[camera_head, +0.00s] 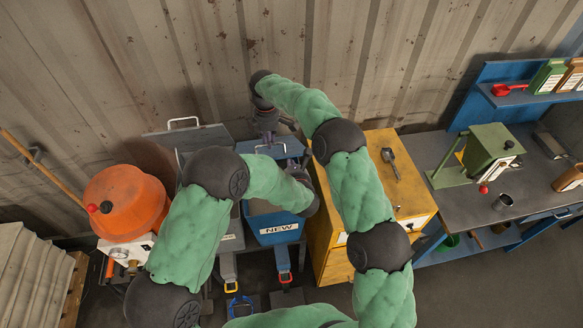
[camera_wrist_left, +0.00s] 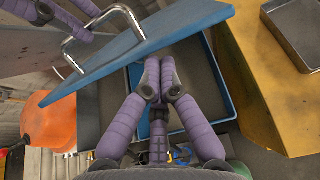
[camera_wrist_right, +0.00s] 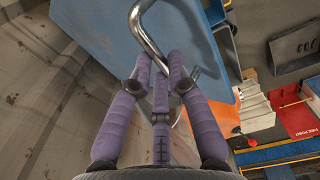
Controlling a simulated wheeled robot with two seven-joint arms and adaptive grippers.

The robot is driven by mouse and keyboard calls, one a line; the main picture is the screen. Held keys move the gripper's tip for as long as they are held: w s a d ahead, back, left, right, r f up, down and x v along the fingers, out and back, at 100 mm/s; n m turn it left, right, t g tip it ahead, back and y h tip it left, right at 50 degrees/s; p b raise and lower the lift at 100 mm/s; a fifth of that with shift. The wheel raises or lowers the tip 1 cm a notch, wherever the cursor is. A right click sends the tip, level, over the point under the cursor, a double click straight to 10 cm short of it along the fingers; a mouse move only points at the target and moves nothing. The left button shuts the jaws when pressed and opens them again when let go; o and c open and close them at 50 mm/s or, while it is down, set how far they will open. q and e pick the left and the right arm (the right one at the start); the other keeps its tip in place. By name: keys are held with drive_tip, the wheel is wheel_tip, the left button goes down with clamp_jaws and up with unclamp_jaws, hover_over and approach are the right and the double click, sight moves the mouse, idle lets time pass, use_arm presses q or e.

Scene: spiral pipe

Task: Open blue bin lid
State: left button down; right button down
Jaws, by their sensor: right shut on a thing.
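The blue bin (camera_head: 278,229) with a NEW label stands at the middle of the head view. Its blue lid (camera_head: 277,148) is tilted up at the back and shows large in the left wrist view (camera_wrist_left: 150,42). The lid has a bent metal handle (camera_wrist_right: 146,32). My right gripper (camera_wrist_right: 160,62) is shut on this handle at the lid's upper side. My left gripper (camera_wrist_left: 160,66) is over the bin's open mouth, below the lid. Its fingertips are close together with nothing seen between them. In the head view, my left arm hides part of the bin.
A grey bin (camera_head: 228,242) stands just left of the blue one, its grey lid (camera_head: 188,136) raised. A yellow cabinet (camera_head: 407,200) is close on the right. An orange mixer (camera_head: 127,200) stands at the left. A corrugated wall (camera_head: 340,50) is behind.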

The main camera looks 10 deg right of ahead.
drive_tip(key=c, duration=1.5)
unclamp_jaws()
drive_tip(key=shift+s+f, duration=0.15)
drive_tip(key=shift+f, duration=0.6)
drive_tip(key=o, duration=0.3)
drive_tip(key=shift+w+d+f, duration=0.1)
drive_tip(key=shift+w+f, duration=0.05)
drive_tip(key=shift+w, duration=0.1)
drive_tip(key=shift+w+f, duration=0.1)
drive_tip(key=shift+w, duration=0.3)
use_arm(q)
drive_tip(key=shift+w+d+r, duration=0.1)
drive_tip(key=shift+w+r, duration=0.15)
drive_tip(key=shift+w, duration=0.75)
drive_tip(key=shift+s, duration=0.15)
use_arm(e)
drive_tip(key=shift+s+r, duration=0.15)
drive_tip(key=shift+r, duration=0.1)
use_arm(q)
drive_tip(key=shift+f, duration=0.1)
use_arm(e)
drive_tip(key=shift+r, duration=0.1)
